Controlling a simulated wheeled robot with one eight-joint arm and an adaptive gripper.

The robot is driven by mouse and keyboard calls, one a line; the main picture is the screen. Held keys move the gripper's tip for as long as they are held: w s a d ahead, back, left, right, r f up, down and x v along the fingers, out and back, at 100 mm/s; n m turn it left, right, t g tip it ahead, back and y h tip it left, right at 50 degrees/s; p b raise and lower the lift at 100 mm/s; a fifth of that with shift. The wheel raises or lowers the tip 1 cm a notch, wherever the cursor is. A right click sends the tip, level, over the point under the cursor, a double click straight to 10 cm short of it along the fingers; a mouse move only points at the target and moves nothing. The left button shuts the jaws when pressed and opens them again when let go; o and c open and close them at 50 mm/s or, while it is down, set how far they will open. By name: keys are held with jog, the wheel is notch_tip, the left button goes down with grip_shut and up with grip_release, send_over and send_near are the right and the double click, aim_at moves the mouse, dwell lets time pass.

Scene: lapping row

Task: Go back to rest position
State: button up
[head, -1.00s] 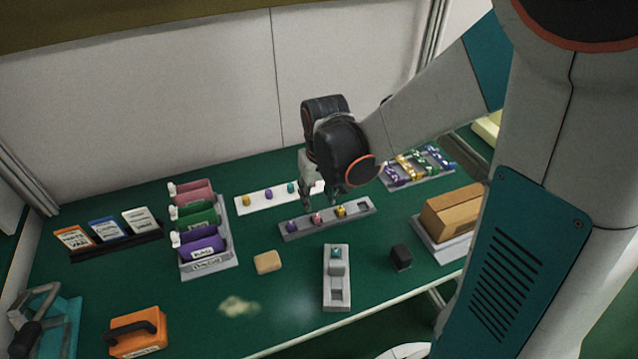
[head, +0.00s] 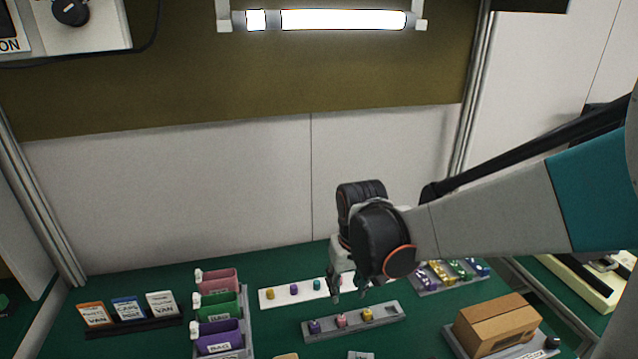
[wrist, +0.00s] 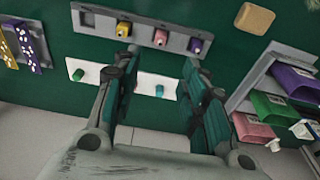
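The grey tray (head: 385,321) holds a purple, a pink and a yellow piece.
A rack of coloured bins (head: 218,315) and a card stand (head: 128,328) are at the left. A cardboard box (head: 497,322) and a tray of coloured pieces (head: 450,275) are at the right. A wall stands behind the bench; a lamp (head: 343,20) hangs above.

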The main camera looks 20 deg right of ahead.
jog(key=s+r+t, duration=0.5)
jog(key=s+r, duration=0.5)
jog(key=s, duration=0.3)
jog(key=shift+r, duration=0.15)
